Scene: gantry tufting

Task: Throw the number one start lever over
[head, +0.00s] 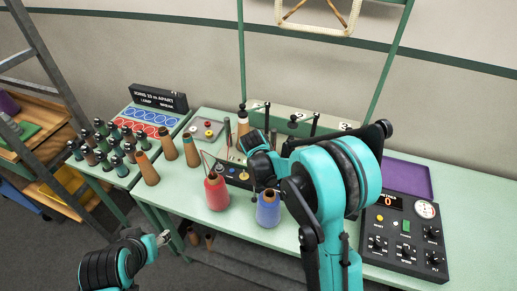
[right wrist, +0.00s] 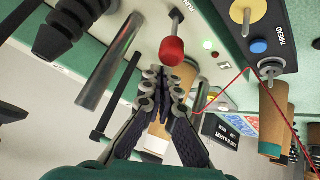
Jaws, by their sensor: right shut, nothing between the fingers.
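In the right wrist view a lever with a red knob (right wrist: 172,51) and a thin metal stem hangs from a pale green box (right wrist: 150,25), near partly legible lettering. I cannot read a number on it. My right gripper (right wrist: 168,78) is shut and empty, its fingertips close to the red knob; I cannot tell if they touch. In the head view my right wrist hides this spot, in front of the green lever box (head: 290,117) at the table's back. Dark levers (head: 315,122) stand there beside a "2" label. My left gripper (head: 163,238) hangs low, away from the table.
Red (head: 217,193) and blue (head: 268,210) yarn cones stand in front of the right wrist. A control panel (head: 405,235) and purple tray (head: 409,176) lie to the right. Brown cones (head: 147,170) and a bobbin rack (head: 105,147) are at the left. A green post (head: 390,60) rises behind.

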